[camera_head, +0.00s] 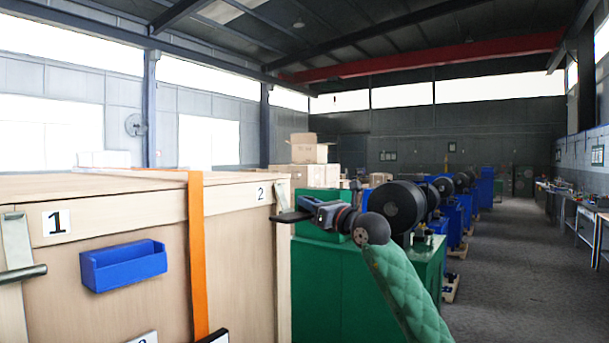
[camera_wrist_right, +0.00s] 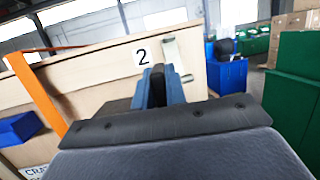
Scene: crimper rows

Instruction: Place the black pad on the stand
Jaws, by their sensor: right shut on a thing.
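My right gripper (camera_head: 303,209) is in the middle of the head view, beside the right end of the wooden crate. It is shut on the black pad (camera_head: 291,217), a thin dark flat piece that sticks out to the left of the fingers. In the right wrist view the gripper's blue fingers (camera_wrist_right: 157,88) point away at the crate, and a dark flat edge of the pad (camera_wrist_right: 118,106) shows beside them. I cannot make out which thing is the stand. My left gripper is not in view.
A large wooden crate (camera_head: 130,220) with an orange strap (camera_head: 197,260) and a blue bin (camera_head: 124,266) fills the left. Green cabinets (camera_head: 325,270) stand behind my right arm. A row of blue machines runs back along an open aisle (camera_head: 510,270). Workbenches line the right wall.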

